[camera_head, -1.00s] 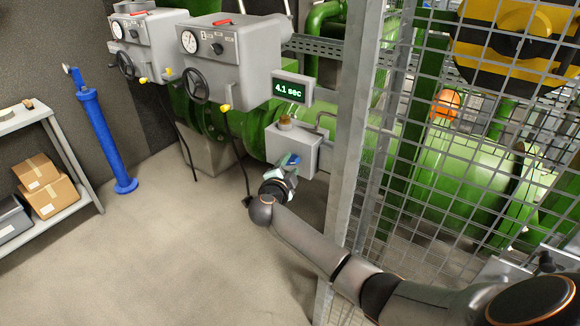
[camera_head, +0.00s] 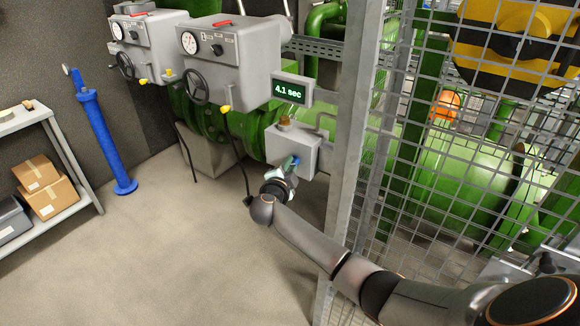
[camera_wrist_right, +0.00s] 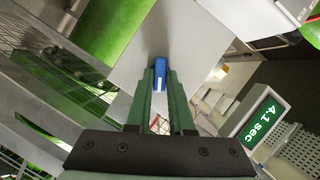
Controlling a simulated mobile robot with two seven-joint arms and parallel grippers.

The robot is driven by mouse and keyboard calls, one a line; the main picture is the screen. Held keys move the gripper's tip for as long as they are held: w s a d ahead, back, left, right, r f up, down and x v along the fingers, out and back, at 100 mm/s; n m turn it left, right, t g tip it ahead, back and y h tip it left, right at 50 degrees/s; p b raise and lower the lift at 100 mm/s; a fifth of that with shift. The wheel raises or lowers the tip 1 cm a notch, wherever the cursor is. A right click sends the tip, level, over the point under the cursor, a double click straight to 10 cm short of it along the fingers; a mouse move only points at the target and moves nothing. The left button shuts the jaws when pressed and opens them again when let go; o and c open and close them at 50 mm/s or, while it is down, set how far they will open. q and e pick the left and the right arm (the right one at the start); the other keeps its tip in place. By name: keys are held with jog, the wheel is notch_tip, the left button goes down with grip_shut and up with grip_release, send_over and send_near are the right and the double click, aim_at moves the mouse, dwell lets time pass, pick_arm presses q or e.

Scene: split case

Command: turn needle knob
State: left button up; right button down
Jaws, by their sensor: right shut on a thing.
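The needle knob (camera_wrist_right: 160,66) is small and blue and sits on the face of a grey box (camera_head: 283,146) in front of the green pipe. My right gripper (camera_head: 290,166) is at this box and is shut on the knob. In the right wrist view its two green fingers (camera_wrist_right: 160,85) close around the sides of the blue knob, and the knob's far part shows between and above the tips. In the head view the fingers mostly hide the knob. A display (camera_head: 290,89) above the box reads "4.1 sec". My left gripper is not in view.
A steel post (camera_head: 349,130) and mesh fence (camera_head: 440,150) stand close on the right of my right arm. Grey valve housings (camera_head: 228,60) with handwheels hang above. A blue stand (camera_head: 103,140) and a shelf (camera_head: 50,195) with boxes are at left. The floor between is clear.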

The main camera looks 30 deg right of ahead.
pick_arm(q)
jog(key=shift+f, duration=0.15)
pick_arm(e)
jog(key=shift+f, duration=0.1)
jog(key=shift+s+f+m+t+b, duration=0.1)
jog(key=shift+f+m+t+b, duration=0.1)
jog(key=shift+m+t+b, duration=0.3)
pick_arm(q)
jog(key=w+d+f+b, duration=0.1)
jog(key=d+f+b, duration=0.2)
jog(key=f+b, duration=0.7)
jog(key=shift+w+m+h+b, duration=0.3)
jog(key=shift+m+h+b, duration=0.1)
jog(key=shift+b, duration=1.35)
pick_arm(e)
jog(key=shift+f+m+t+h, duration=0.1)
jog(key=shift+m+t+h, duration=0.35)
jog(key=shift+m, duration=1.2)
jog(key=shift+f+m+t+h, duration=0.2)
jog(key=shift+m+h, duration=0.4)
jog(key=shift+m, duration=1.1)
jog(key=shift+f+m+t+h, duration=0.1)
jog(key=shift+m+t+h, duration=0.35)
jog(key=shift+m, duration=1.2)
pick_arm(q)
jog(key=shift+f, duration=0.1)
pick_arm(e)
jog(key=shift+r, duration=0.1)
